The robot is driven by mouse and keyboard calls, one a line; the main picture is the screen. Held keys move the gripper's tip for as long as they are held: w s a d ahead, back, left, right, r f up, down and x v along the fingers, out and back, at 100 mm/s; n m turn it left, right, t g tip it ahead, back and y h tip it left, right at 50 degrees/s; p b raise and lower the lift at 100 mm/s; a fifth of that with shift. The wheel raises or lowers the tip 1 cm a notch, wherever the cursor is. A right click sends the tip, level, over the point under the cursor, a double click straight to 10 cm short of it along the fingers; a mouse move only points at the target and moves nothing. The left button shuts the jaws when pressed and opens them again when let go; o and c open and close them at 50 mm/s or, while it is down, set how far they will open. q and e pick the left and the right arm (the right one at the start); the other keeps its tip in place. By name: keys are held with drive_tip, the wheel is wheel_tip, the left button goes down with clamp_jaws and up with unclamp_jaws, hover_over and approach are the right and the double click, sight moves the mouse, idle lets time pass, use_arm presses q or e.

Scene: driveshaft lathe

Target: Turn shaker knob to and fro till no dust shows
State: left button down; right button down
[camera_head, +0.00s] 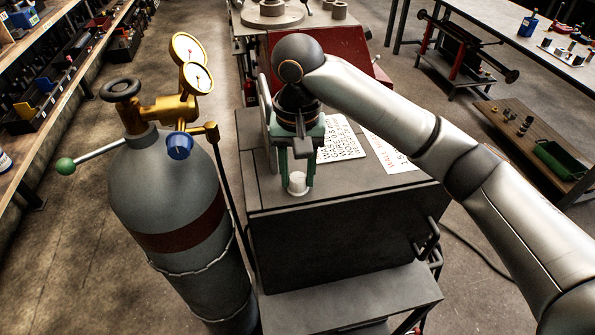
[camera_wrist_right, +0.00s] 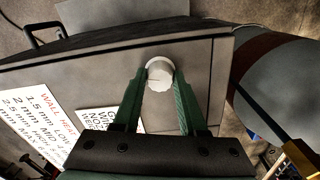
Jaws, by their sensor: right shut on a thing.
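The knob (camera_head: 297,183) is a small white cylinder on the grey top of a dark cabinet (camera_head: 330,240), near the middle of the head view. It also shows in the right wrist view (camera_wrist_right: 159,74), where its round face has a thin dark mark. My right gripper (camera_head: 297,180) points down at it, and its two green fingers are shut on the knob, one on each side, in the right wrist view (camera_wrist_right: 160,80). No dust can be made out in either view. My left gripper is not in view.
A grey gas cylinder (camera_head: 170,195) with gold gauges and a blue knob (camera_head: 179,145) stands close on the left. Printed sheets (camera_head: 341,138) lie on the cabinet top behind the gripper. A red machine (camera_head: 335,60) stands behind. Shelves (camera_head: 40,60) line the left side.

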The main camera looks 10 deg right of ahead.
sight(298, 177)
idle(0.3)
drive_tip(key=shift+c, duration=2.2)
unclamp_jaws()
wheel_tip(298, 177, up, 12)
drive_tip(key=shift+r, duration=0.25)
